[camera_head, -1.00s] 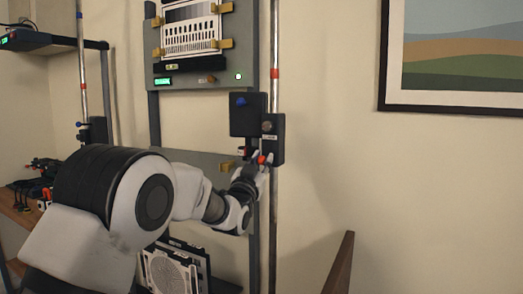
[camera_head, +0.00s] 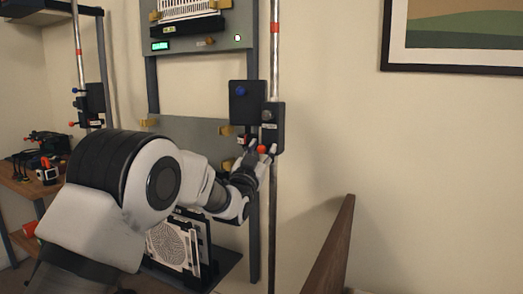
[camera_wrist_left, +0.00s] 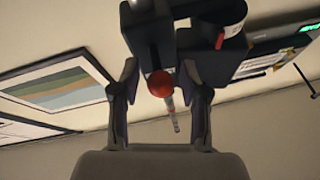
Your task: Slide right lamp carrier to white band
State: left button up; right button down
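The right lamp carrier (camera_head: 272,128) is a black block on the right vertical pole (camera_head: 273,210). A black box with a blue knob (camera_head: 241,91) sits beside it. A red ball (camera_head: 261,149) shows at its lower end. My left gripper (camera_head: 256,156) is at this lower end. In the left wrist view, the fingers (camera_wrist_left: 160,80) stand either side of the red ball (camera_wrist_left: 161,84), with tips against the dark carrier (camera_wrist_left: 150,40); finger contact is partly hidden. A red band (camera_head: 275,28) is on the pole above; I cannot make out a white band. My right gripper is not in view.
A grey panel (camera_head: 195,45) stands left of the pole. Another carrier (camera_head: 93,103) is on the left pole. A white vented part (camera_head: 172,245) sits on a low shelf. A brown wooden edge (camera_head: 330,250) rises at lower right. The wall right of the pole is free below the picture (camera_head: 450,45).

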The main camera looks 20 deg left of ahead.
pick_arm(q)
jog(key=v, duration=1.2)
